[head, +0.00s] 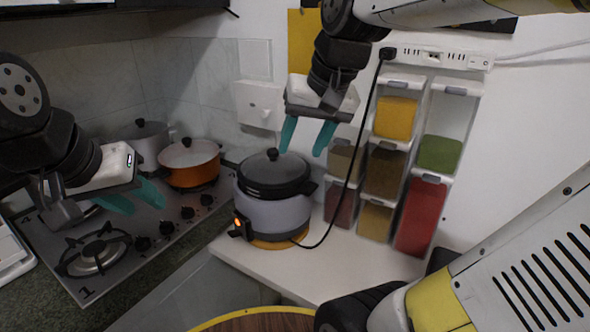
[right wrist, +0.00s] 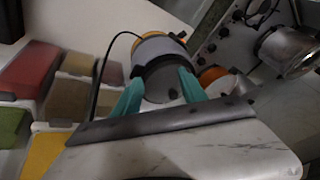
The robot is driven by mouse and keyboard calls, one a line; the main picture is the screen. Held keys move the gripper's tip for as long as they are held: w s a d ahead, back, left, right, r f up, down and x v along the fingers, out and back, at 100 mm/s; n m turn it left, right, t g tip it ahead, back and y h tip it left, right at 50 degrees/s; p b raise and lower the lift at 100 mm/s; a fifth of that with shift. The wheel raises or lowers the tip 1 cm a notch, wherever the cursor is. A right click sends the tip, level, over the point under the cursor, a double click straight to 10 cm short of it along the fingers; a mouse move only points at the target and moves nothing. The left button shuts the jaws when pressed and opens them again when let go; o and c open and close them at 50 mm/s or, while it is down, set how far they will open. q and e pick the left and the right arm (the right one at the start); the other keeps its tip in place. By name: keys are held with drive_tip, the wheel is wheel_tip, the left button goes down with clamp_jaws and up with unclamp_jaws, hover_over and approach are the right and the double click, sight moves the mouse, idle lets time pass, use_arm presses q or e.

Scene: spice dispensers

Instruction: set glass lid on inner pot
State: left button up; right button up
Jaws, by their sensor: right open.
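A dark glass lid (head: 275,170) with a round black knob sits on top of the grey cooker (head: 272,215), covering its opening. The inner pot is hidden beneath it. An orange light glows on the cooker's front. My right gripper (head: 305,150) is open and empty, above and slightly right of the lid knob, apart from it. In the right wrist view the lid (right wrist: 160,84) and cooker (right wrist: 150,52) show between and beyond the open teal fingers (right wrist: 158,95). My left gripper (head: 138,203) is over the stove at the left, its teal fingers apart and empty.
A black cord (head: 358,160) runs from the wall power strip (head: 440,57) down to the cooker, just right of my right gripper. Spice dispensers (head: 385,170) stand right of the cooker. An orange pot (head: 190,165) and a grey pot (head: 145,140) stand on the stove (head: 180,215).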

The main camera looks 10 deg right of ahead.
drive_tip(key=s+f+n+t, duration=0.1)
drive_tip(key=s+f, duration=0.3)
drive_tip(key=s, duration=0.1)
drive_tip(key=shift+s+a+f+n+t, duration=0.15)
drive_tip(key=shift+s+n+t, duration=0.15)
drive_tip(key=shift+s, duration=0.1)
idle(0.8)
